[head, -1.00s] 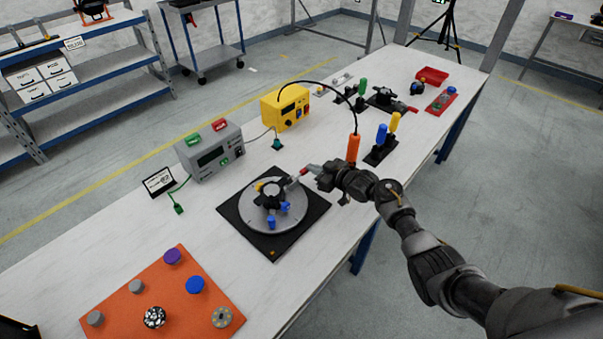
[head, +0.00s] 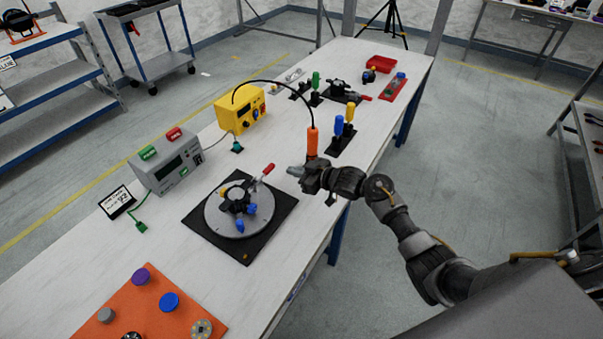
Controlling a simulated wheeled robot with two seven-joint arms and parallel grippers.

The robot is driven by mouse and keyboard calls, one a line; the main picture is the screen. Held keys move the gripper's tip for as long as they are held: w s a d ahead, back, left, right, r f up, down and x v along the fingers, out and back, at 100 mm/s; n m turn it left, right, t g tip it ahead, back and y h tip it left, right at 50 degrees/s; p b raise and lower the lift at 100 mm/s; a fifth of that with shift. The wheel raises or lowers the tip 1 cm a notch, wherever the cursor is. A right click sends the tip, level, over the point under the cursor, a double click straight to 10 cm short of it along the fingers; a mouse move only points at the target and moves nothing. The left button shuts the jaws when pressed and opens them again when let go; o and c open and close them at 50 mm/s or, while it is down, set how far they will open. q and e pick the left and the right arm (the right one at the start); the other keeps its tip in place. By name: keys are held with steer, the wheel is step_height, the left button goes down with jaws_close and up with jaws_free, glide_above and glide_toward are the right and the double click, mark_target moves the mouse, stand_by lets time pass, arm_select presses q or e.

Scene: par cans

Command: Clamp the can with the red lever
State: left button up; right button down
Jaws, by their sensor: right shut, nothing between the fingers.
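The red lever (head: 268,169) sticks up and to the right from a small black clamp assembly (head: 236,200) on a round grey plate (head: 214,215). The assembly has blue knobs (head: 240,226) in front and a yellow part (head: 223,191) at the left. I cannot clearly tell the can from the dark clamp parts. My right gripper (head: 292,171) is shut and empty, just right of the red lever's tip, with a small gap between them. My left gripper is not in view.
The plate sits on a black mat (head: 247,252). An orange cable end (head: 312,142) stands just behind my right gripper. Blue and yellow handles (head: 344,121) stand farther back. A grey box (head: 168,160) is left of the mat; an orange board (head: 175,318) with knobs is in front.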

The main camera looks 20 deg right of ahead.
steer(key=v, duration=0.3)
steer(key=shift+s, duration=0.1)
stand_by(0.5)
